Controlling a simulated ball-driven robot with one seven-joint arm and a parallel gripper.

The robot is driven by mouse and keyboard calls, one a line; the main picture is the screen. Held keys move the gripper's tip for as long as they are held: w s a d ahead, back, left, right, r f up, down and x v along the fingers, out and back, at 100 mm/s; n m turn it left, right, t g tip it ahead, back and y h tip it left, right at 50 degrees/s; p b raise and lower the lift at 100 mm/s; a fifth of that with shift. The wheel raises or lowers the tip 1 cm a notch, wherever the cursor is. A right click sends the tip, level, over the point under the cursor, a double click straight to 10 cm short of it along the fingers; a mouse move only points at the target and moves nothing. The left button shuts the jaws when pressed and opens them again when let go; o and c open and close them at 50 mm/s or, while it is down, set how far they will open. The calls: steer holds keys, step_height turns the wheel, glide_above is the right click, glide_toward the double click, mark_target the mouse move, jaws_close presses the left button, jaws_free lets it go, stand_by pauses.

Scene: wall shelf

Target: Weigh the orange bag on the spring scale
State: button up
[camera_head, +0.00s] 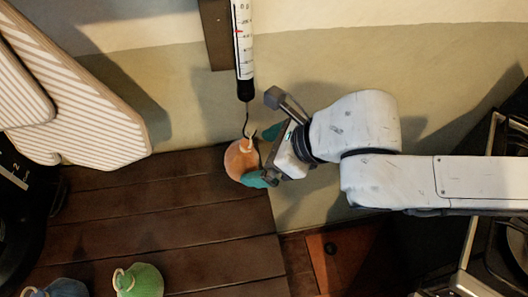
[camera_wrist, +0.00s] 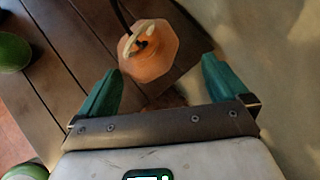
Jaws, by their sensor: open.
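The orange bag (camera_head: 241,160) is at the shelf's back right, with a pale loop on top. The spring scale (camera_head: 243,45) is a white tube with a red mark, and its dark hook reaches down to the loop. In the wrist view the hook meets the loop of the orange bag (camera_wrist: 150,65); I cannot tell if the bag hangs or rests. My gripper (camera_head: 263,156) is open at the bag's right side. In the wrist view my gripper (camera_wrist: 162,68) has its teal fingers spread either side of the bag, with visible gaps.
A green bag (camera_head: 142,281) and a blue bag (camera_head: 65,288) stand at the front left of the wooden shelf (camera_head: 160,205). Striped boards (camera_head: 90,125) lean at the left by a dark appliance (camera_head: 18,220). The shelf middle is clear.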

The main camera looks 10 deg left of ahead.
steer(key=p+v, duration=0.1)
steer(key=v, duration=0.9)
steer(key=shift+d+r, duration=0.15)
steer(key=shift+r, duration=0.25)
steer(key=shift+s, duration=0.15)
